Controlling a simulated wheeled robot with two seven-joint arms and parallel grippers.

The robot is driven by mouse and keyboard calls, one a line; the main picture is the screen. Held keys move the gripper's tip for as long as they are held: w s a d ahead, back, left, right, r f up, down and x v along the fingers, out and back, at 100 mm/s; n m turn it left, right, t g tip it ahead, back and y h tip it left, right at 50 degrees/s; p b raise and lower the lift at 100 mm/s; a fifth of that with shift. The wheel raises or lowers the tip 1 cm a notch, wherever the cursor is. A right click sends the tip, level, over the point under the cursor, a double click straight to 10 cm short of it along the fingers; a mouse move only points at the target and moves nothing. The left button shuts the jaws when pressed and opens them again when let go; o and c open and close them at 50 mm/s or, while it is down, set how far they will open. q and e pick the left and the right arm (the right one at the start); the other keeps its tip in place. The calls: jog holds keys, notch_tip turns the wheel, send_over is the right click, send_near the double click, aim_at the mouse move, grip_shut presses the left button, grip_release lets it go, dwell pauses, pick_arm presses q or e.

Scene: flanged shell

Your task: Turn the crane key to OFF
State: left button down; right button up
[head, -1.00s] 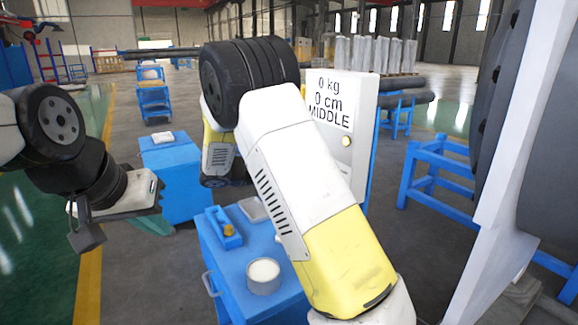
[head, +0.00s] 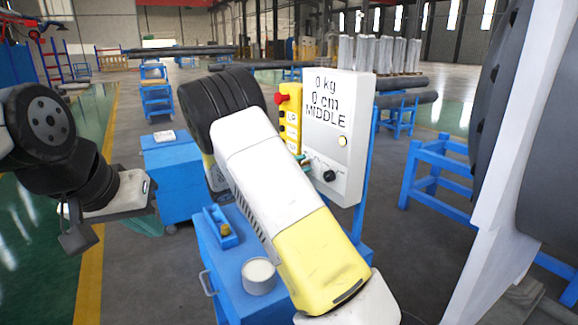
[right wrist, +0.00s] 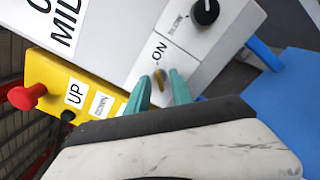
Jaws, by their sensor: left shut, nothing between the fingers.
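The crane key (right wrist: 159,77) is a small brass-coloured piece on the white control panel (right wrist: 205,45), just below the "ON" label in the right wrist view. My right gripper (right wrist: 159,92) is open, with one teal fingertip on each side of the key. I cannot tell whether either finger touches it. In the head view the panel (head: 350,110) reads "0 kg, 0 cm, MIDDLE", and the key is not clearly visible there. My left gripper (head: 146,226) is at the left, shut and empty, away from the panel.
A yellow pendant (head: 290,117) with a red button is beside the panel's left edge. A black knob (right wrist: 205,11) is near the key. A blue cart (head: 224,270) with a white cup (head: 259,277) stands below my right arm. A blue stand (head: 437,175) is at the right.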

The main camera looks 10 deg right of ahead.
jog(key=shift+c, duration=0.5)
grip_shut()
jog(key=shift+n, duration=0.3)
jog(key=n, duration=0.6)
jog(key=shift+n, duration=0.3)
jog(key=n, duration=1)
jog(key=shift+n, duration=0.4)
